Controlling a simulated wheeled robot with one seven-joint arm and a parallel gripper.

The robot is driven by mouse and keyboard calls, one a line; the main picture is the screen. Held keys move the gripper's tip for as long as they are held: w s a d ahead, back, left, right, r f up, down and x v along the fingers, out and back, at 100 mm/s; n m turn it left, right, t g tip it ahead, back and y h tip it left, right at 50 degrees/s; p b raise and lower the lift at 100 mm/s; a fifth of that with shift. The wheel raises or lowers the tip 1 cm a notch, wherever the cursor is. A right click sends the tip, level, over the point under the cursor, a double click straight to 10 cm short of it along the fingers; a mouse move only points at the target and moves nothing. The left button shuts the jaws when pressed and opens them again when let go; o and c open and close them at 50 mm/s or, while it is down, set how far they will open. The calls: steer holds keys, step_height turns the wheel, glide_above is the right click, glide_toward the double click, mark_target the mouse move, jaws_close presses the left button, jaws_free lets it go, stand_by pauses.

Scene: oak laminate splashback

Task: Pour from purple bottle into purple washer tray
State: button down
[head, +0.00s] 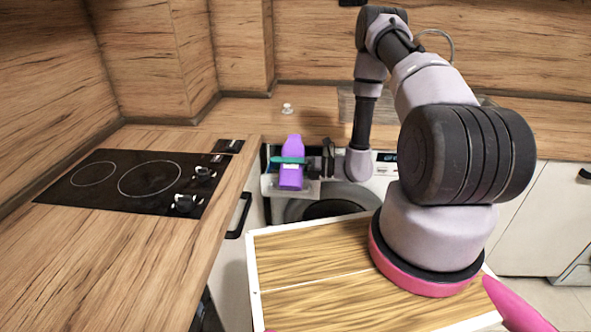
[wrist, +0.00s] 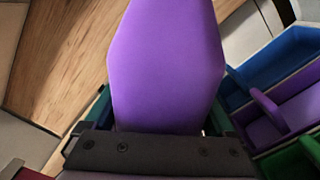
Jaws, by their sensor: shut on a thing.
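The purple bottle (head: 292,176) looks close to upright in the head view, in front of the washing machine. It fills the middle of the wrist view (wrist: 165,65), with its upper end cut off by the frame. My gripper (head: 290,160) is shut on the bottle, with green finger pads at its sides. The purple washer tray (wrist: 293,117) is a compartment to the right of the bottle in the wrist view, between a blue compartment (wrist: 270,68) and a green one (wrist: 290,160). I cannot see inside the bottle or any liquid.
The washing machine (head: 384,168) stands under the wooden counter (head: 235,120). A black hob (head: 135,180) with knobs lies on the left counter. A small white object (head: 287,108) stands on the back counter. A cabinet with a black handle (head: 240,215) is left of the bottle.

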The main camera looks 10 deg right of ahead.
mark_target(284, 155)
steer(key=shift+w+r+n, duration=0.3)
steer(key=shift+r+n, duration=0.1)
steer(key=shift+n, duration=0.2)
steer(key=shift+w+r+n, duration=0.15)
steer(key=shift+r+n, duration=0.55)
steer(key=shift+r, duration=0.2)
steer(key=shift+s+r+n+b, duration=0.15)
steer(key=shift+n+b, duration=0.1)
steer(key=shift+n, duration=0.3)
steer(key=shift+s+r+n+b, duration=0.1)
steer(key=shift+s+n+b, duration=0.1)
steer(key=shift+n, duration=0.35)
steer(key=shift+r+n, duration=0.6)
steer(key=shift+s+a+n+b, duration=0.1)
steer(key=shift+s+n+b, duration=0.15)
steer(key=shift+n, duration=0.25)
steer(key=shift+f+n+b, duration=0.15)
steer(key=shift+n+b, duration=0.2)
steer(key=shift+n, duration=0.45)
steer(key=shift+f+n+b, duration=0.15)
steer(key=shift+n+b, duration=0.15)
steer(key=shift+n, duration=0.5)
